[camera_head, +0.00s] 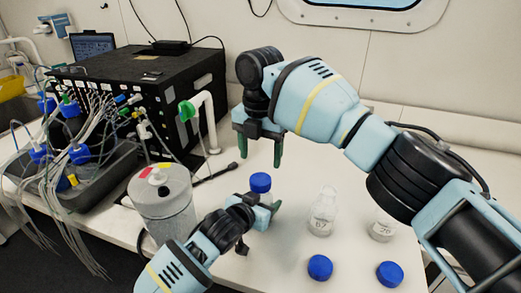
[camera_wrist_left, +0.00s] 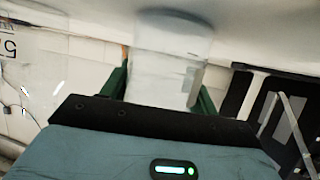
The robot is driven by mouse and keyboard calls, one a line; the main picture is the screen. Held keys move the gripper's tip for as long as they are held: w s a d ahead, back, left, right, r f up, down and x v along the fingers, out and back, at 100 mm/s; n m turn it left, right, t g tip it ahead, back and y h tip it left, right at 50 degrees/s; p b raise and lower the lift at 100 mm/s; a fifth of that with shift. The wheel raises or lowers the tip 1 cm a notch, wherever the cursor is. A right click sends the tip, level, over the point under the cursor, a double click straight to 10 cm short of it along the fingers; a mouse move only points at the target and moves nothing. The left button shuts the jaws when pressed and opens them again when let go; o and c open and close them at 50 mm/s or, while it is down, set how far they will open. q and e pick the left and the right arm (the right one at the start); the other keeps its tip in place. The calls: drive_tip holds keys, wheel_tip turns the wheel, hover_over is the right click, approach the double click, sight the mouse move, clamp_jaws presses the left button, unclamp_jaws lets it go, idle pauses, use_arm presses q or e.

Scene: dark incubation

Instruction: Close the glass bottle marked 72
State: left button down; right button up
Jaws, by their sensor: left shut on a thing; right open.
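My left gripper (camera_head: 262,212) is shut on a clear glass bottle, which stands between its green fingers in the left wrist view (camera_wrist_left: 172,65). A blue cap (camera_head: 260,183) sits on top of that bottle; I cannot tell how tightly. The held bottle's number is not readable. My right gripper (camera_head: 260,145) is open and empty, above the blue cap and apart from it, fingers pointing down. Two uncapped clear bottles stand to the right: one (camera_head: 322,212) and another (camera_head: 382,229) partly behind my right arm. Their marks are too small to read surely.
Two loose blue caps, one (camera_head: 320,267) and another (camera_head: 389,274), lie on the white table's front part. A grey cylindrical container (camera_head: 163,205) stands left of my left gripper. A black box (camera_head: 150,90) and a tubing-filled tray (camera_head: 95,178) fill the left.

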sight(260, 179)
drive_tip(key=shift+r+n, duration=0.3)
drive_tip(key=shift+n, duration=0.5)
drive_tip(key=shift+f, duration=4)
drive_tip(key=shift+c, duration=0.3)
drive_tip(key=c, duration=1)
drive_tip(key=shift+o, duration=0.2)
drive_tip(key=m, duration=0.6)
drive_tip(key=shift+m, duration=0.3)
